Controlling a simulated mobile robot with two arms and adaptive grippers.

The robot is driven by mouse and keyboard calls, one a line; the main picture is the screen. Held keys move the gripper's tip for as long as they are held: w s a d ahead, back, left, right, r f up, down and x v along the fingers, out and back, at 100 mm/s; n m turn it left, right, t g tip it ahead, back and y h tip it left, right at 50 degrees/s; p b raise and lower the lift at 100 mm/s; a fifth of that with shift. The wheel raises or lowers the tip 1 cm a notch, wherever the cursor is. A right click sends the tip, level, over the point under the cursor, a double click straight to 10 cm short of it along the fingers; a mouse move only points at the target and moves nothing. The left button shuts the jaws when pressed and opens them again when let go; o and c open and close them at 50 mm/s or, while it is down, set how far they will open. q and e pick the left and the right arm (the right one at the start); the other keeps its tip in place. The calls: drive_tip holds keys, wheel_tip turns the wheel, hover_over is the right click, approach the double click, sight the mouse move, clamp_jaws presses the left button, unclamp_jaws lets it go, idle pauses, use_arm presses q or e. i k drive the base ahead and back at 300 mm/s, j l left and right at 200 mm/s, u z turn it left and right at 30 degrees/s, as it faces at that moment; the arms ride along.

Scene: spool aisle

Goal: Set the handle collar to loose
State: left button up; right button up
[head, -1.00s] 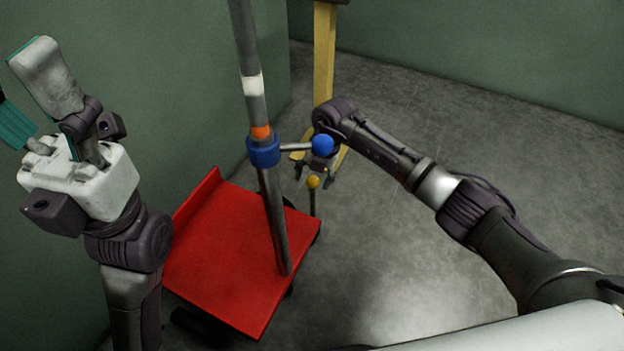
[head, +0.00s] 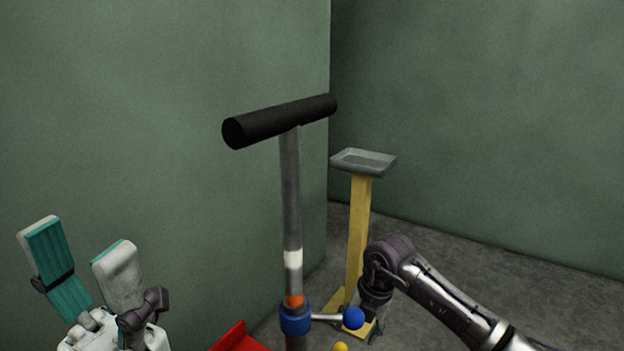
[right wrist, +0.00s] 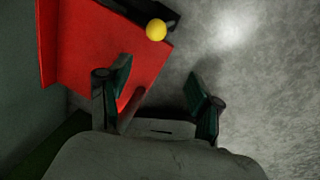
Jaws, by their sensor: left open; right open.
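The blue collar (head: 295,320) sits around a grey upright pole, directly below an orange band (head: 294,300); a white band (head: 292,259) is higher up. A short lever with a blue ball (head: 353,318) sticks out of the collar to the right. A black T-handle (head: 282,120) tops the pole. My left gripper (head: 78,240) is open and empty, well left of the pole. My right gripper is just right of the blue ball in the head view, its fingers mostly hidden. In the right wrist view my right gripper (right wrist: 162,88) is open, with no ball or collar between its fingers.
The red cart bed (head: 236,339) is at the pole's foot; it also shows in the right wrist view (right wrist: 90,45). A yellow ball (right wrist: 156,30) stands by its edge. A yellow stand with a grey tray (head: 364,162) is behind. Green walls enclose the left and back.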

sight(353, 318)
drive_tip(key=k+l, duration=0.15)
drive_tip(key=k, duration=0.3)
drive_tip(key=k+l, duration=0.15)
drive_tip(key=k, duration=0.25)
